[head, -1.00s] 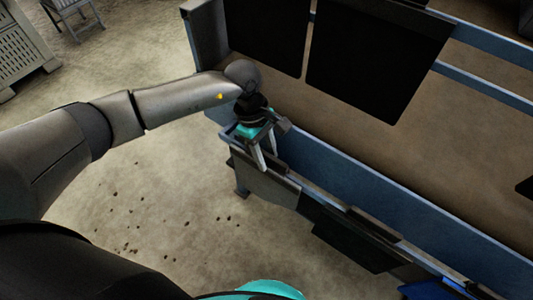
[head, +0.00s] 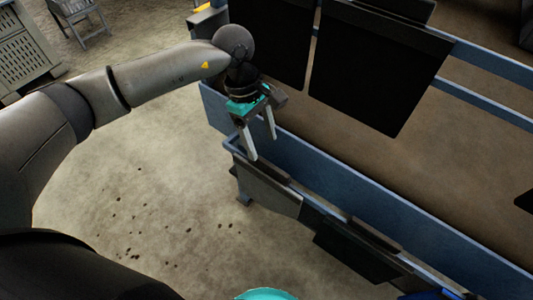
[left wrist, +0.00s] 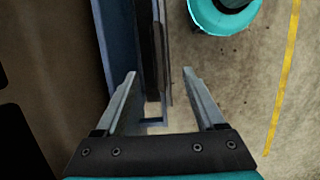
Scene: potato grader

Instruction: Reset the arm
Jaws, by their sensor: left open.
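My left gripper (head: 262,148) is open and empty in the head view, with its two pale fingers pointing down. It is above the near left end of the potato grader's blue side rail (head: 350,190). In the left wrist view, the two open fingers (left wrist: 160,95) have nothing between them but the grader's edge and floor below. My left arm reaches in from the left side of the head view. My right gripper does not show.
Black panels (head: 378,68) hang on the grader's far side, above its brown bed (head: 340,140). Small dark clods (head: 135,232) lie on the open concrete floor at left. A chair (head: 78,20) and a slatted crate (head: 28,50) stand far back. A yellow floor line (left wrist: 283,90) shows in the wrist view.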

